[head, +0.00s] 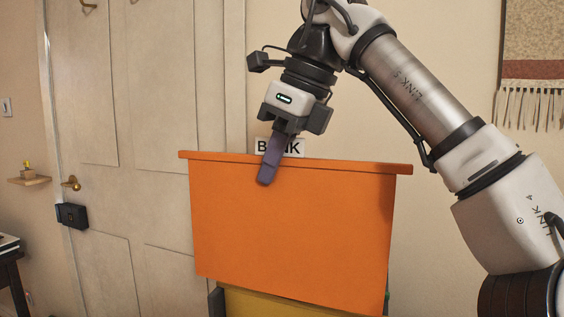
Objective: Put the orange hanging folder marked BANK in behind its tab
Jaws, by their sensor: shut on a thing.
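The orange hanging folder (290,225) hangs from its top rail in the middle of the head view, tilted slightly down to the right. A white label (293,147) stands above the rail; one finger covers part of its BANK lettering. My gripper (270,172) is shut on the folder at its top edge, a little left of the rail's middle. The folder's lower edge is in front of a yellow surface (285,303). The folder hides most of what is behind and below it, and I see no other tab.
A dark upright edge (216,300) shows at the folder's lower left. A panelled door (140,150) with a brass knob is behind on the left. A small shelf (29,180) and a dark table (10,270) are at far left. A fringed wall hanging (535,70) is upper right.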

